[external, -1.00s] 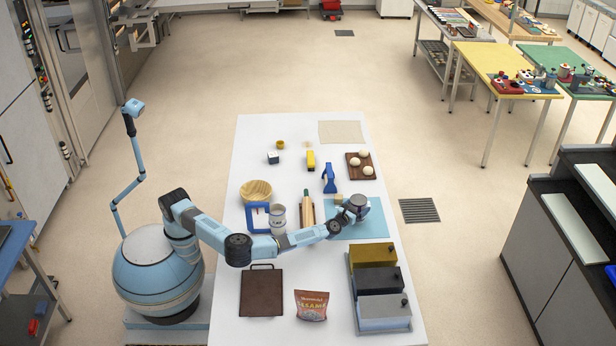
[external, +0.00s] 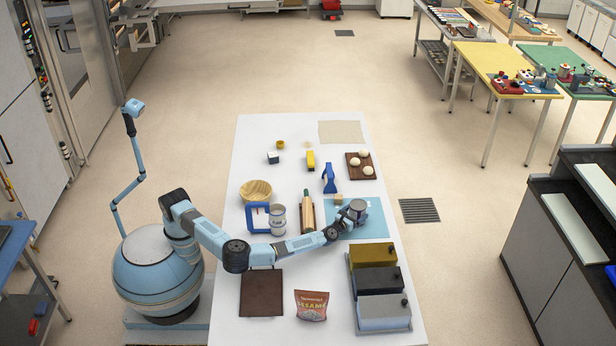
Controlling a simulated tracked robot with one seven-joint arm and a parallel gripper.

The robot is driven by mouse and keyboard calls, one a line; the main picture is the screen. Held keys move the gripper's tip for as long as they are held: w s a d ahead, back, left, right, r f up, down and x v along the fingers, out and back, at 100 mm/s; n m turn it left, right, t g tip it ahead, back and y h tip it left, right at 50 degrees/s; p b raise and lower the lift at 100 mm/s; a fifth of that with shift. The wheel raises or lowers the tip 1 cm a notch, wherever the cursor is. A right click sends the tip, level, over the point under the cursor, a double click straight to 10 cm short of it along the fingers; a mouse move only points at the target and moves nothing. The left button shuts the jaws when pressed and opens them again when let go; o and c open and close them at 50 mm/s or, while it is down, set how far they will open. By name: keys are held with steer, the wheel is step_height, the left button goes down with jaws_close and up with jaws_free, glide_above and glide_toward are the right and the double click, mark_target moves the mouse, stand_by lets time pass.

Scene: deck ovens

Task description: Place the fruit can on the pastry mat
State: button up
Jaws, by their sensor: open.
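The light blue pastry mat (external: 376,229) lies flat on the white table, right of centre. A round, grey, can-like thing (external: 357,206), which appears to be the fruit can, stands over the mat's middle. My gripper (external: 350,213) is open at it, reaching in from the left and low over the mat. The fingers are small and partly hidden, so I cannot tell whether they touch it. The can appears upright and seems to rest on the mat, though its bottom is hidden.
A sesame bag (external: 311,305) is at the front.

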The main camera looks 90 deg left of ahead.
steer(key=v, duration=1)
steer(key=shift+s, duration=0.1)
